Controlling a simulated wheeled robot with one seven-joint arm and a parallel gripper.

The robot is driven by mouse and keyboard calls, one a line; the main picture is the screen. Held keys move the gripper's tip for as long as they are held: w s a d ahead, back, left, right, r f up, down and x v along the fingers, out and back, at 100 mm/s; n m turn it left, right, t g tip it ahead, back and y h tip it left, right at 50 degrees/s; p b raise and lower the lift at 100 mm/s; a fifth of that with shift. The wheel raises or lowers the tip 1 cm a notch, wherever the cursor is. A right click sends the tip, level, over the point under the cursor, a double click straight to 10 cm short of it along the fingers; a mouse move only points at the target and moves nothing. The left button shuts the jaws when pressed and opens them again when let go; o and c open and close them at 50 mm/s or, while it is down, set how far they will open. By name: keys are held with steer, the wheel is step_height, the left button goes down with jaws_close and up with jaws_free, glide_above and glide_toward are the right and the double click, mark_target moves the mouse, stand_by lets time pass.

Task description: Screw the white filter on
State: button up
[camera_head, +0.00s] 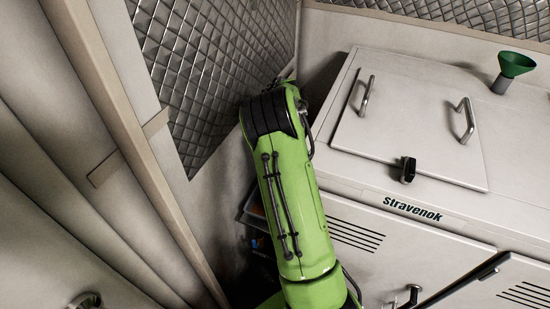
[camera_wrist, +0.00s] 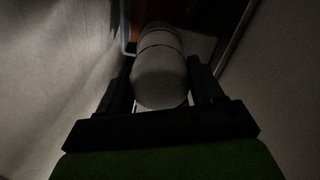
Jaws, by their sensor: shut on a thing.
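In the wrist view, a pale, rounded cylinder, the white filter (camera_wrist: 160,78), sits between the two dark fingers of my gripper (camera_wrist: 162,85). The fingers press on it from left and right, so my gripper is shut on it. The filter's far end points up the picture toward a dark brown area. The place where it would meet a fitting is too dark to make out. In the head view, my green arm reaches down beside the chiller, and it hides the gripper and the filter.
The white chiller cabinet (camera_head: 490,215) marked "Stravenok" stands to the right of my arm, with a handled lid (camera_head: 405,125) and a green funnel (camera_head: 515,65) on top. A wall with metal mesh (camera_head: 215,60) stands close on the left. The gap between them is narrow and dark.

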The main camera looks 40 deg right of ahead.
steer(key=m+p, duration=0.1)
steer(key=m, duration=0.6)
steer(key=shift+r, duration=0.1)
steer(key=m+p, duration=0.1)
steer(key=m, duration=0.4)
steer(key=o, duration=1.1)
steer(key=shift+o, duration=0.2)
steer(key=n, duration=0.1)
steer(key=n+b, duration=0.1)
steer(key=shift+f+n, duration=0.25)
steer(key=shift+n, duration=0.15)
steer(key=n+b, duration=0.2)
steer(key=n, duration=0.2)
steer(key=n+b, duration=0.3)
steer(key=n, duration=0.4)
steer(key=shift+b, duration=0.4)
steer(key=shift+r+n, duration=0.15)
steer(key=shift+n, duration=0.35)
